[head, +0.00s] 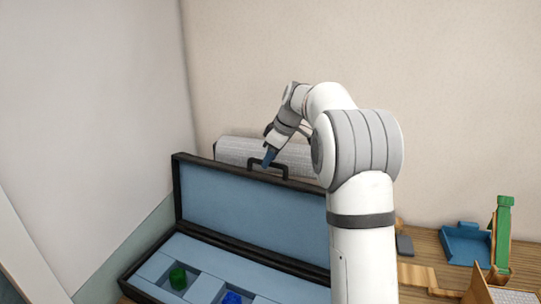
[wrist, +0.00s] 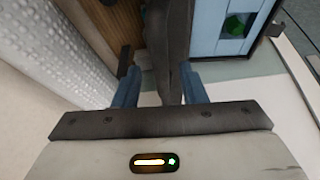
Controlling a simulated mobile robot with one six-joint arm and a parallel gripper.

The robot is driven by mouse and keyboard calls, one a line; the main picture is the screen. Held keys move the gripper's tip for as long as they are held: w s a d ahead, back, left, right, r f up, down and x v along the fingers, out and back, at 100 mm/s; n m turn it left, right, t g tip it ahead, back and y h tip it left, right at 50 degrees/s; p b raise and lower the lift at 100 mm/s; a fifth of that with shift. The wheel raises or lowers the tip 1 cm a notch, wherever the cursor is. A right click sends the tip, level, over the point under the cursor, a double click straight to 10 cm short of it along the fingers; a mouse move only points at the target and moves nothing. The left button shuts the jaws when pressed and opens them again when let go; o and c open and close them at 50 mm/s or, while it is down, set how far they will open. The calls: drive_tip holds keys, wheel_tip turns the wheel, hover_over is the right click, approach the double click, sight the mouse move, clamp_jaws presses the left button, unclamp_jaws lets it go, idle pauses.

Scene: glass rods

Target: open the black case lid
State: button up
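The black case (head: 225,245) stands with its lid (head: 250,207) raised nearly upright, its blue lining facing the head camera. A black handle (head: 284,168) sits on the lid's top edge. My gripper (head: 268,158) is at the handle, with a blue fingertip just above the edge. In the wrist view, my gripper (wrist: 160,88) has its two blue fingers apart, with the lid's dark edge (wrist: 172,50) running between them. A gap shows by the left finger; contact on the right is unclear. My arm hides the case's right part.
A green piece (head: 178,278) and a blue piece (head: 232,298) lie in the case's compartments. A grey textured roll (head: 236,150) lies behind the lid. A blue tray (head: 466,243) and a green stand (head: 502,232) are at right. A wall is close on the left.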

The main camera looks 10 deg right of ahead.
drive_tip(key=shift+a+f, duration=0.1)
drive_tip(key=shift+f, duration=0.05)
drive_tip(key=shift+c, duration=0.6)
clamp_jaws()
